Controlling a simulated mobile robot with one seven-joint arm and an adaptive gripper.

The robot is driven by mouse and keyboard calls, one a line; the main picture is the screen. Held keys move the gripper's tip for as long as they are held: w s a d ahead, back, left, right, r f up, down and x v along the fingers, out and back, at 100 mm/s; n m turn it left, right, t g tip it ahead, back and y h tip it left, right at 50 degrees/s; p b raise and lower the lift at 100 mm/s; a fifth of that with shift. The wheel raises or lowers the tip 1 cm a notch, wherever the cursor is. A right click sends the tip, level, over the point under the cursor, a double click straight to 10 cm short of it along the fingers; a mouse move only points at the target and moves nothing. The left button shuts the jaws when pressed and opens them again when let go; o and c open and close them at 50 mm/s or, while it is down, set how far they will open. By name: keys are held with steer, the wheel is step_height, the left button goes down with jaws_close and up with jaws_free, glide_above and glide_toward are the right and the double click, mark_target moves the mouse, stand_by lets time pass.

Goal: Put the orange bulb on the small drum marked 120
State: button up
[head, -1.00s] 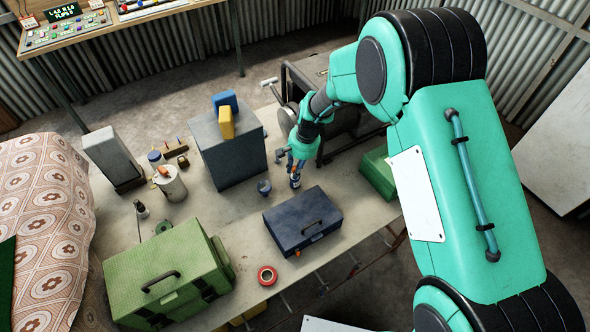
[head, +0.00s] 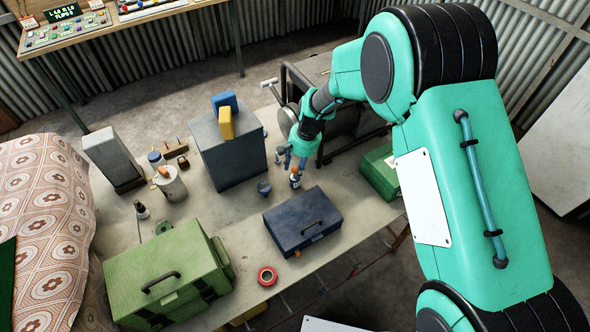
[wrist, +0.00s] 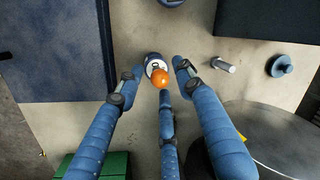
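The orange bulb (wrist: 160,78) shows in the wrist view against the top of a small dark blue and white drum (wrist: 154,62). The drum's marking is too small to read. In the head view the orange bulb (head: 295,171) appears on top of the small drum (head: 295,183), on the workbench behind the blue toolbox. My gripper (head: 290,158) is just above and behind them.
The blue toolbox (head: 302,218) is close in front of the drum. A grey box (head: 230,150) stands to the left, a green box (head: 379,174) to the right. A small dark blue round piece (head: 264,188) lies left of the drum. Bare bench (head: 245,240) is in front.

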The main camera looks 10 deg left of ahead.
step_height(320, 180, up, 10)
steer(key=d+p, duration=0.1)
steer(key=d, duration=0.1)
steer(key=shift+w, duration=0.15)
stand_by(0.7)
steer(key=s+d+r+t, duration=0.1)
steer(key=s+d+r, duration=0.3)
steer(key=d+r, duration=0.7)
steer(key=s+d+r+t, duration=0.2)
steer(key=s+d+r, duration=0.3)
steer(key=d+r, duration=0.5)
steer(key=s+d+r+t+h, duration=0.1)
steer(key=s+d+r, duration=0.3)
steer(key=s+d, duration=0.3)
steer(key=s+d+r+t+h, duration=0.1)
steer(key=s+d+r, duration=0.4)
steer(key=s, duration=1)
steer(key=shift+s+d+r+t, duration=0.25)
steer(key=shift+d+t, duration=0.15)
steer(key=shift+d, duration=0.85)
